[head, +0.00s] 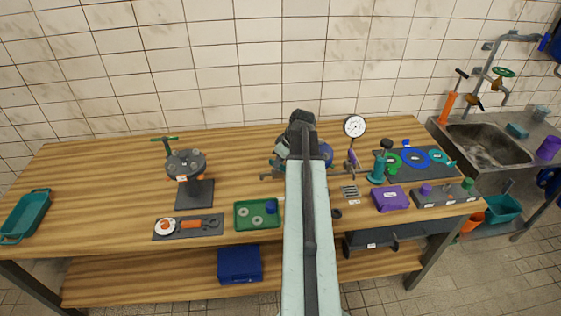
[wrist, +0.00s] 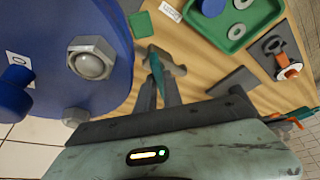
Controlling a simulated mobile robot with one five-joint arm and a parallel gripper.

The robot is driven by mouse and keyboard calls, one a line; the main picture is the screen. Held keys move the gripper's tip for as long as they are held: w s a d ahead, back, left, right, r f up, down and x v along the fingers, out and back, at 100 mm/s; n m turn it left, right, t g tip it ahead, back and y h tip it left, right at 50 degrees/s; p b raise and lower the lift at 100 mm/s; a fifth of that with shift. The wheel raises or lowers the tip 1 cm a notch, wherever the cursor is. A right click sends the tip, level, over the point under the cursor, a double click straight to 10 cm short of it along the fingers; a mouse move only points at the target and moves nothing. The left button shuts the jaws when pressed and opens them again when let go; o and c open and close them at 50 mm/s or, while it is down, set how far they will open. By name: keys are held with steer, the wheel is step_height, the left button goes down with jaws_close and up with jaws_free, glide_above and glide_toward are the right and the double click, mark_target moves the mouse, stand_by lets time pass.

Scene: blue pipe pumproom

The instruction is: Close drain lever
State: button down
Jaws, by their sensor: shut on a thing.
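In the wrist view, my gripper (wrist: 160,88) is shut on a narrow teal bar (wrist: 154,68), which looks like the drain lever. The bar lies between the two grey fingers, and its far end is partly hidden by them. A large blue round flange (wrist: 105,25) with grey bolts is close on the left, apart from the fingertips. In the head view, the flange (head: 326,154) shows just right of my arm. My arm hides the lever and my fingertips there.
A green tray (head: 240,225) with grey rings stands left of my arm.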

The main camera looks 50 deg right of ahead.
steer(key=m, duration=0.1)
steer(key=m+h, duration=0.1)
steer(key=m, duration=0.2)
steer(key=shift+a+h, duration=0.3)
steer(key=shift+w+m+g+h, duration=0.1)
steer(key=shift+m+g+h, duration=0.25)
steer(key=shift+m, duration=1)
steer(key=shift+m+g+h, duration=0.25)
steer(key=shift+m+h, duration=0.2)
steer(key=shift+m, duration=0.9)
steer(key=c, duration=1.5)
jaws_free()
steer(key=shift+d, duration=0.1)
steer(key=p+v, duration=0.7)
steer(key=shift+a+r, duration=0.2)
steer(key=shift+r, duration=0.15)
